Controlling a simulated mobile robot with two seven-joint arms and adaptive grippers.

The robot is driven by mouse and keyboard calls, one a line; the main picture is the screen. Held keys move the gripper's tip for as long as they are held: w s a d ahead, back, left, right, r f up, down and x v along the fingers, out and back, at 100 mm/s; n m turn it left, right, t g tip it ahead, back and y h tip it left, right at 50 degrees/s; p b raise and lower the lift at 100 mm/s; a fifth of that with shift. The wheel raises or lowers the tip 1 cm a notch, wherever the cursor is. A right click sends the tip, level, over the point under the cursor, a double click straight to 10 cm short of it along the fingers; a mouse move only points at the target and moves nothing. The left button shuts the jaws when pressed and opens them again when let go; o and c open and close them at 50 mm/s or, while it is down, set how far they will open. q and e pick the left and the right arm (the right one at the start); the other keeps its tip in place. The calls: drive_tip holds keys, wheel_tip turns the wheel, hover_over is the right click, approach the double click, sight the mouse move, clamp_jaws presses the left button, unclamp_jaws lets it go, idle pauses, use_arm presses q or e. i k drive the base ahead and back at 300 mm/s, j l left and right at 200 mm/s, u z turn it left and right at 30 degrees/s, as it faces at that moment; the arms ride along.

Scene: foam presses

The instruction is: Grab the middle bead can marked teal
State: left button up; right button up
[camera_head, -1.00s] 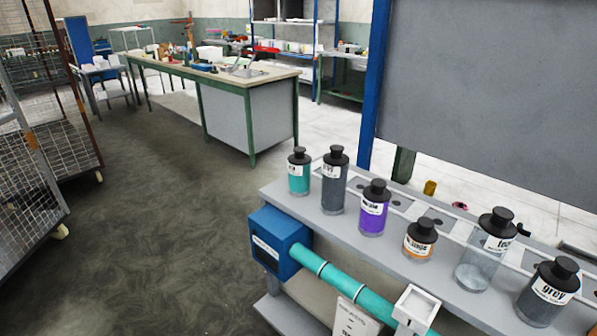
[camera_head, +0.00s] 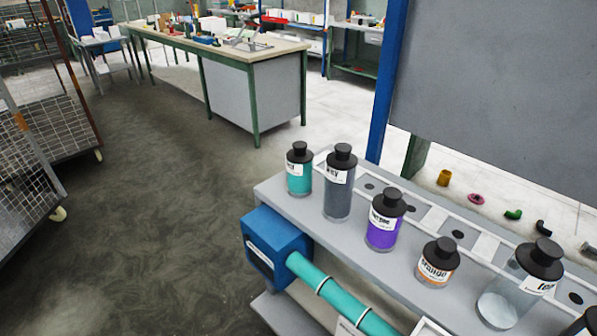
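A can with teal contents (camera_head: 299,180), a black lid and a white label stands upright at the left end of the grey shelf (camera_head: 268,190). Its label is too small to read surely. A taller grey can (camera_head: 338,196) stands close to its right. Further right stand a purple can (camera_head: 382,235), a small orange can (camera_head: 435,268) and a mostly clear can (camera_head: 500,300). Another can's dark top (camera_head: 590,320) is cut off at the lower right corner. Neither of my grippers is in view.
A blue box (camera_head: 272,245) with a teal pipe (camera_head: 340,300) sits on the front of the shelf. A blue post (camera_head: 382,90) and grey panel (camera_head: 500,80) rise behind. A long workbench (camera_head: 225,90) stands farther back.

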sight(300, 159)
drive_tip(key=i+j+z, duration=0.1)
drive_tip(key=z, duration=0.3)
drive_tip(key=j+z, duration=0.1)
drive_tip(key=z, duration=0.3)
drive_tip(key=i+j+z, duration=0.1)
drive_tip(key=z, duration=0.3)
drive_tip(key=j+z, duration=0.3)
drive_tip(key=j, duration=0.25)
drive_tip(key=j+z, duration=0.3)
drive_tip(key=j, duration=1.1)
drive_tip(key=j+z, duration=0.15)
drive_tip(key=j, duration=0.8)
drive_tip(key=l, duration=0.6)
drive_tip(key=i+l, duration=0.15)
drive_tip(key=l, duration=0.45)
